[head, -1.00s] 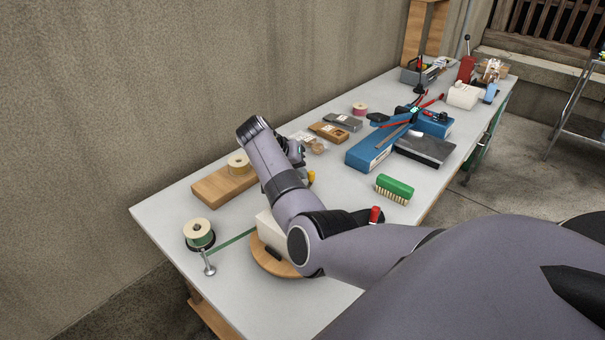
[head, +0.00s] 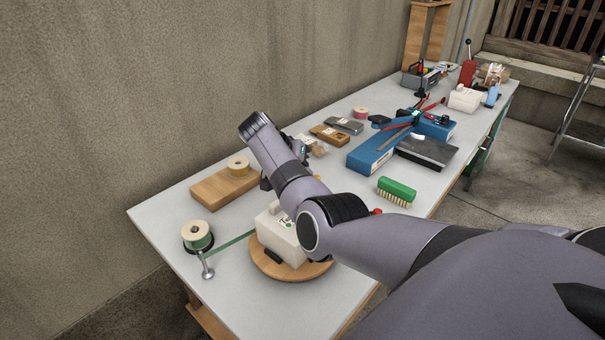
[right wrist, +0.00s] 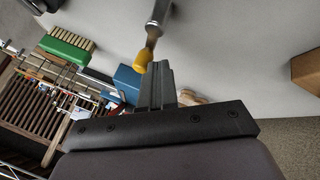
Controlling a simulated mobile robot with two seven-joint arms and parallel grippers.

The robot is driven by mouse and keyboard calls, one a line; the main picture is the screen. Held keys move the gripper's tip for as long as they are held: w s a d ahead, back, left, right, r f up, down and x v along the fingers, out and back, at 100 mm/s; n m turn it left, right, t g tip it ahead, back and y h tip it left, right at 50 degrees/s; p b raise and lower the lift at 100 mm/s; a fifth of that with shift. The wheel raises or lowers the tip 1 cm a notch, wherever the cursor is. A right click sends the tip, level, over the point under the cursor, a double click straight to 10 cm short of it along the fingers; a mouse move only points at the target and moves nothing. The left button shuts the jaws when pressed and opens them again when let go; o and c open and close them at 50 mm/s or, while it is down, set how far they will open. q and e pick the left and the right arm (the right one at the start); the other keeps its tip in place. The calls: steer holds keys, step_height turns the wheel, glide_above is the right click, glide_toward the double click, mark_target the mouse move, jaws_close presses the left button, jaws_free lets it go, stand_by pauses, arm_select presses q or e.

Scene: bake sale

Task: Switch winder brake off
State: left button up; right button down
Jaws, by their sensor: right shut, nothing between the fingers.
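The winder has a round wooden turntable (head: 262,262) with a white box (head: 278,234) on it. A green ribbon (head: 236,239) runs from the box to a spool (head: 197,235) at the left. A metal lever (right wrist: 152,28) with a yellow tip (right wrist: 143,56) shows in the right wrist view; I take it for the brake lever. My right gripper (right wrist: 158,72) is shut and empty, its fingertips right by the yellow tip; I cannot tell whether they touch. In the head view my right arm hides most of that lever and the gripper. My left gripper is not in view.
A wooden block with a spool (head: 220,190) lies behind the turntable. A red knob (head: 376,212) shows just past my arm. A green brush (head: 396,190) and a blue tool (head: 372,155) stand farther right. The wall is close along the back.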

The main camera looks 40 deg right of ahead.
stand_by(0.8)
steer(key=shift+a+p, duration=0.5)
steer(key=shift+a, duration=0.25)
steer(key=v, duration=0.7)
steer(key=shift+s+a, duration=0.1)
stand_by(0.4)
